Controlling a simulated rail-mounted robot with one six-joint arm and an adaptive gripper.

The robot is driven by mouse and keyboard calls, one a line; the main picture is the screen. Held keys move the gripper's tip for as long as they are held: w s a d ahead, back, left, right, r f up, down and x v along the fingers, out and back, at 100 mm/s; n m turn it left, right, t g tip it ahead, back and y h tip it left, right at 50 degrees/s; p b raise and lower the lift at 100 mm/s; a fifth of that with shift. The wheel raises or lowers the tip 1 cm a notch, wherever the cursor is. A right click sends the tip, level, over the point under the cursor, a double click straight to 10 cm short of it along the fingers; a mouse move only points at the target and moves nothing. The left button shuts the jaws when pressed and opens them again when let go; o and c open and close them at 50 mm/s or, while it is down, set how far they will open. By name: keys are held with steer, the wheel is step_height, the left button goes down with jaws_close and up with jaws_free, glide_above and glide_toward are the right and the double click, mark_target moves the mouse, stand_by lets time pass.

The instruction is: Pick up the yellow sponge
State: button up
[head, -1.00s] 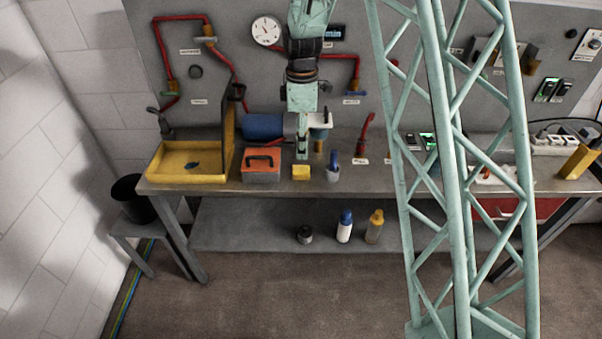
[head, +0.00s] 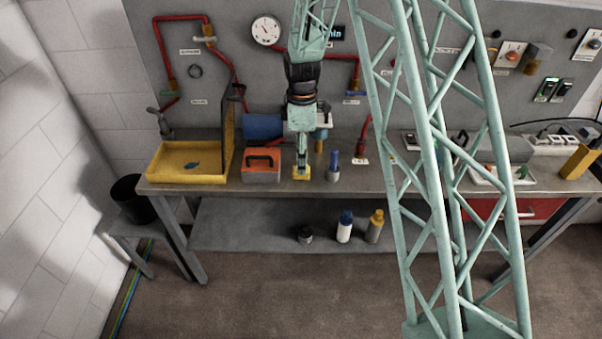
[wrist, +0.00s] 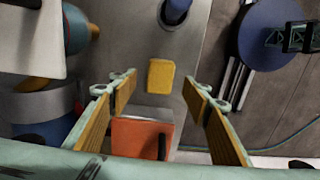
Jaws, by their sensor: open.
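The yellow sponge (head: 301,174) lies on the workbench, between the orange toolbox and the small cup with a blue item. In the wrist view the sponge (wrist: 161,76) sits ahead of the fingers, near the middle of the gap between them. My gripper (head: 302,168) is directly over the sponge in the head view and hides part of it. In the wrist view my gripper (wrist: 160,92) is open with empty space between its fingers. I cannot tell how much height is left between the fingertips and the sponge.
The orange toolbox (head: 261,166) stands just left of the sponge. A grey cup with a blue item (head: 333,172) stands just right. A yellow tray (head: 187,178) is farther left. The workbench's front edge (head: 270,190) is close. Bottles (head: 345,227) stand on the lower shelf.

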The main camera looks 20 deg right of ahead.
steer(key=shift+f, duration=0.15)
steer(key=shift+a+f, duration=0.15)
steer(key=shift+f, duration=2.3)
steer(key=c, duration=0.9)
